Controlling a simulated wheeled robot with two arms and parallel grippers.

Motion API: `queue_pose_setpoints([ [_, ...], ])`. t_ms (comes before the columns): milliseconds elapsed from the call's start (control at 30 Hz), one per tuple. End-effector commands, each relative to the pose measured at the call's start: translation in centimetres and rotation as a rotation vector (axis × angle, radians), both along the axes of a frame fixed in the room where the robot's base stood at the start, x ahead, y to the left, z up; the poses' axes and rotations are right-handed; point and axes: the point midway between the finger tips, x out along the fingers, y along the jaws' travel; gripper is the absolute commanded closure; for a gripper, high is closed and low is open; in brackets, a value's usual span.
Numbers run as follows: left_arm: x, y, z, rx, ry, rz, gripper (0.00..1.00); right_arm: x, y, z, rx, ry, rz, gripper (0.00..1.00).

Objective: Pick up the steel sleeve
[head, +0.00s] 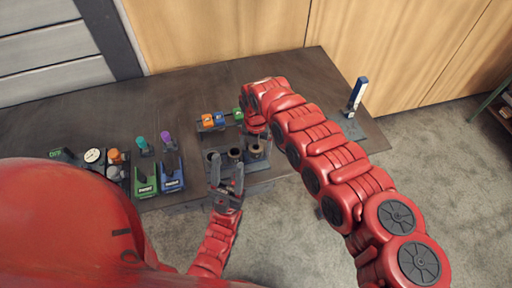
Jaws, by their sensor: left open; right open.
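A dark holder block (222,170) at the table's front edge carries several short round parts with brownish tops. One part (235,155) stands in its middle and a larger one (256,151) at its right. I cannot tell which of these, if any, is the steel sleeve. My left gripper (227,174) is open and empty, fingers pointing up the picture, in front of the block and partly covering it. My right arm reaches in from the right and ends just above the larger part.
Orange, blue and green blocks (220,119) stand behind the holder. Green (145,184) and blue (171,177) bins with tools stand left, beside a gauge (94,156). A blue-white upright tool (357,95) stands at the right end. The back left of the table (150,105) is clear.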

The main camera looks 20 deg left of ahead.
Motion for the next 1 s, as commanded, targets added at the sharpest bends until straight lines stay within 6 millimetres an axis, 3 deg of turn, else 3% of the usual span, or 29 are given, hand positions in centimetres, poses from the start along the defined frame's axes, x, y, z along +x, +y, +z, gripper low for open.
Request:
queue_pose_setpoints([
  [200,0.00,0.00,-0.03,0.000,0.000,0.000,0.50,0.01,0.00,-0.09,0.000,0.000,0.000,0.11],
  [700,0.00,0.00,-0.03,0.000,0.000,0.000,0.50,0.02,-0.02,-0.06,0.000,0.000,0.000,1.00],
  [1000,0.00,0.00,-0.01,0.000,0.000,0.000,0.50,0.04,-0.01,-0.02,0.000,0.000,0.000,1.00],
])
